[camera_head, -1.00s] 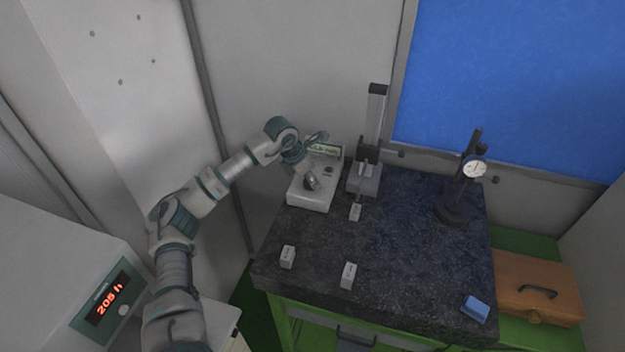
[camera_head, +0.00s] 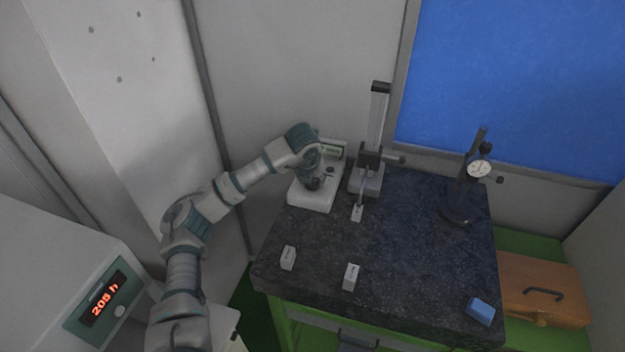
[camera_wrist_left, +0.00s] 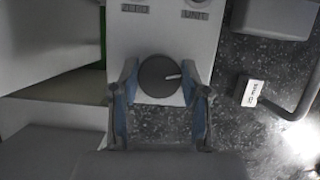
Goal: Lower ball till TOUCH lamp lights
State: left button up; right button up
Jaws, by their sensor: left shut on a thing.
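My left gripper (camera_head: 314,180) is over the front part of a white instrument (camera_head: 318,203) with a small display (camera_head: 331,151) at its back. In the left wrist view my gripper's fingers (camera_wrist_left: 160,88) are shut on a dark round knob (camera_wrist_left: 158,77) with a white pointer mark. In the head view the gripper mostly hides the knob. Next to the instrument a column stand (camera_head: 377,120) carries a thin probe (camera_head: 363,188) reaching down toward a small pale block (camera_head: 357,213). I cannot make out the ball, its contact with the block, or a lit TOUCH lamp. My right gripper is not in view.
Two more pale blocks (camera_head: 288,257) (camera_head: 352,276) stand on the dark granite plate (camera_head: 400,250). A dial gauge stand (camera_head: 458,205) is at the right, a blue block (camera_head: 480,311) at the front right. An orange case (camera_head: 543,290) lies beyond the plate's right edge.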

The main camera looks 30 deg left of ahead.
pick_arm(q)
jog(key=shift+s+f+n, duration=0.15)
jog(key=shift+f+n, duration=0.15)
jog(key=shift+n, duration=0.1)
jog(key=o, duration=1.1)
jog(key=shift+o, duration=0.2)
jog(key=shift+r, duration=0.2)
jog(key=shift+r, duration=0.15)
jog(key=v, duration=1.1)
jog(key=shift+r, duration=0.25)
